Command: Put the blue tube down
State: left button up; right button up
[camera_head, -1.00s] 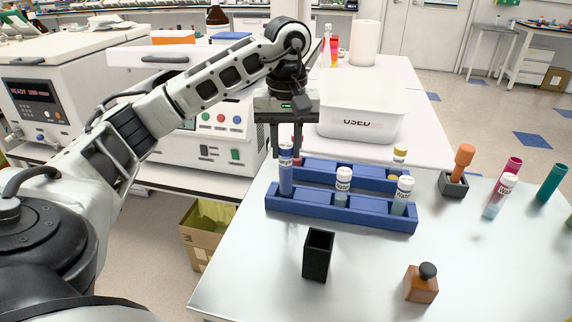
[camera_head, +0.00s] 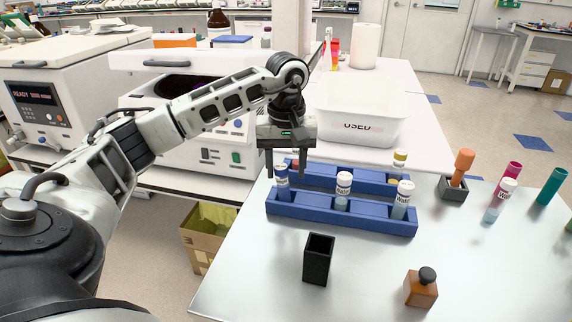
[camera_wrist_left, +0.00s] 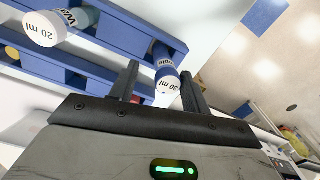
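The blue tube (camera_head: 282,182), with a white-topped blue cap, stands in the left end slot of the front blue rack (camera_head: 330,211). In the left wrist view its cap (camera_wrist_left: 167,88) shows between the fingers, nearer the right one. My left gripper (camera_head: 287,172) points down just above and around the tube's top. Its fingers (camera_wrist_left: 160,80) are spread, with a visible gap beside the cap. The tube's lower part is hidden by the rack. My right gripper is not in view.
A black open holder (camera_head: 318,260) and brown bottle (camera_head: 421,287) stand in front. A white bin (camera_head: 355,112) marked USED stands behind.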

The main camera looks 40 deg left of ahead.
pick_arm(q)
notch_tip(320, 180, up, 12)
jog(key=p, duration=0.2)
jog(key=shift+r, duration=0.2)
dwell(0.3)
dwell(0.4)
